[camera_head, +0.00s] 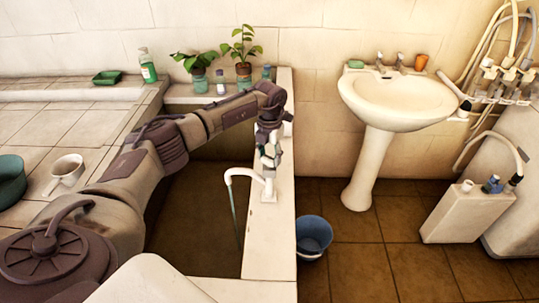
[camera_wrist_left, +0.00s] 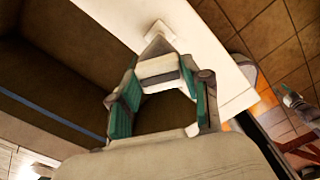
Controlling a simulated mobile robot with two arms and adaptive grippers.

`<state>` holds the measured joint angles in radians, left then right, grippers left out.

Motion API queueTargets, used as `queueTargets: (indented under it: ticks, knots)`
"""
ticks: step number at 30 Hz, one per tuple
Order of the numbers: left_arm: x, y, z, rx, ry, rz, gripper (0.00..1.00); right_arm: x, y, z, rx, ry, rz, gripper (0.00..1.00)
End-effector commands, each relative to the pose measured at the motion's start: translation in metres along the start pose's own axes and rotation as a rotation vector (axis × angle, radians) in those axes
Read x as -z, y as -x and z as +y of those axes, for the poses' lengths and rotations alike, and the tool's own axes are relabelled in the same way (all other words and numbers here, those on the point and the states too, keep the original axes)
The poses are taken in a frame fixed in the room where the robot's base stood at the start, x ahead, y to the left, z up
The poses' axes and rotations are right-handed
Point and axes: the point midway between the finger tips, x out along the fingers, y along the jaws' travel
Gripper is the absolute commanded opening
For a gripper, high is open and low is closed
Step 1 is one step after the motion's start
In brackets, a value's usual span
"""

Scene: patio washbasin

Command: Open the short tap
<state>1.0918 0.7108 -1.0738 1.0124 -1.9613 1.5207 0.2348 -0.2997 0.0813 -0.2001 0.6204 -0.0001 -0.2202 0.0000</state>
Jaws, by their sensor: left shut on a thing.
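A white tap (camera_head: 245,173) with a curved spout stands on the narrow white ledge of the sunken basin in the head view. A thin blue-green line runs down below its spout; I cannot tell whether it is water. My left gripper (camera_head: 268,158) reaches down over the tap's top from above. In the left wrist view, my left gripper (camera_wrist_left: 158,90) has its teal pads on either side of a pale tap part (camera_wrist_left: 158,66), above a square white base on the ledge. It is shut on this upper part of the tap.
A blue bucket (camera_head: 314,236) stands on the floor right of the ledge (camera_head: 270,235). A white pedestal washbasin (camera_head: 400,98) stands against the wall. Potted plants (camera_head: 243,55) and bottles line the back ledge.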

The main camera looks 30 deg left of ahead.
Motion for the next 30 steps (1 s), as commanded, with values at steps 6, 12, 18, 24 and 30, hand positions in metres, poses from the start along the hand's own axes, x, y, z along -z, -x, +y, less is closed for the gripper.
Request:
queueTargets:
  ticks: [6,12,18,24,30]
  knots:
    - [-0.001,0.002,0.001,-0.001,0.199,-0.002,0.13,0.001,0.004,0.000,0.001,0.000,0.000,0.43]
    - [-0.001,0.002,0.001,-0.001,0.354,-0.002,0.13,0.001,0.008,-0.001,0.002,0.000,0.000,0.43]
    - [-0.001,0.002,0.001,0.000,0.465,-0.002,0.13,0.002,0.010,-0.002,0.003,-0.001,0.001,0.43]
    - [-0.001,0.002,0.001,0.000,0.529,-0.003,0.13,0.002,0.011,-0.002,0.003,-0.001,0.001,0.43]
    - [-0.001,0.002,0.001,0.000,0.553,-0.003,0.13,0.002,0.012,-0.002,0.003,-0.001,0.001,0.43]
